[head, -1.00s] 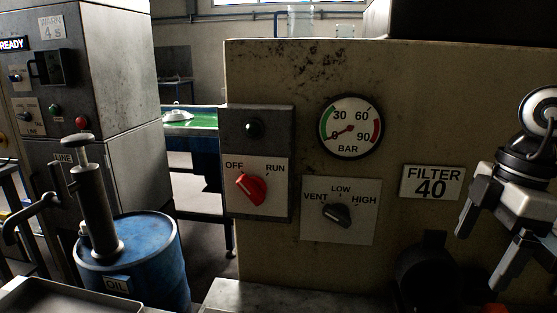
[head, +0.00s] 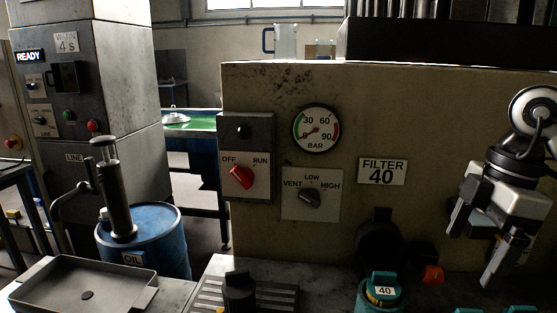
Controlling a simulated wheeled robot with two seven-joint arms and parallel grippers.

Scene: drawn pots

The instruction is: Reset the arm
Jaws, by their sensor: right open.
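My right gripper (head: 470,250) hangs at the right of the head view, in front of the beige panel (head: 270,90). Its two fingers are apart and nothing is between them. It is clear of the panel's knobs. The red OFF/RUN knob (head: 241,177) points toward OFF. The black VENT/LOW/HIGH knob (head: 309,198) is turned toward VENT. The gauge (head: 316,129) needle is near zero. My left gripper does not show.
A teal-topped canister labelled 40 (head: 385,290) stands on the bench below the FILTER 40 sign (head: 382,171). A black port (head: 378,243) is behind it. A metal tray (head: 80,285), a blue oil drum (head: 160,235) with a pump and a grey cabinet (head: 90,100) are at left.

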